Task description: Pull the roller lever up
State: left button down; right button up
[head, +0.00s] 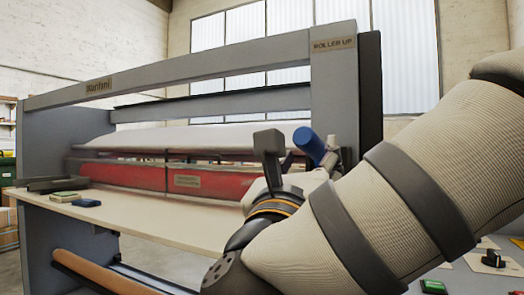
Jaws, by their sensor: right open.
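The roller lever shows as a blue cylindrical handle (310,145) on the right end of the laminator, below the "ROLLER UP" label (333,44). The handle is tilted. My right gripper (284,152) is open, with a dark finger just left of the blue handle. I cannot tell whether it touches the handle. My right forearm and wrist hide the lower part of the lever and the panel below it. The red roller section (130,175) runs across the laminator (200,75) to the left. My left gripper is out of view.
A brown roll (100,275) lies below. A black knob (493,259) and green button (433,287) are at lower right.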

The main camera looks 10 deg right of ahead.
jog(key=x, duration=0.5)
jog(key=shift+s+a+r, duration=0.1)
jog(key=shift+r, duration=0.05)
jog(key=shift+c, duration=0.4)
grip_shut()
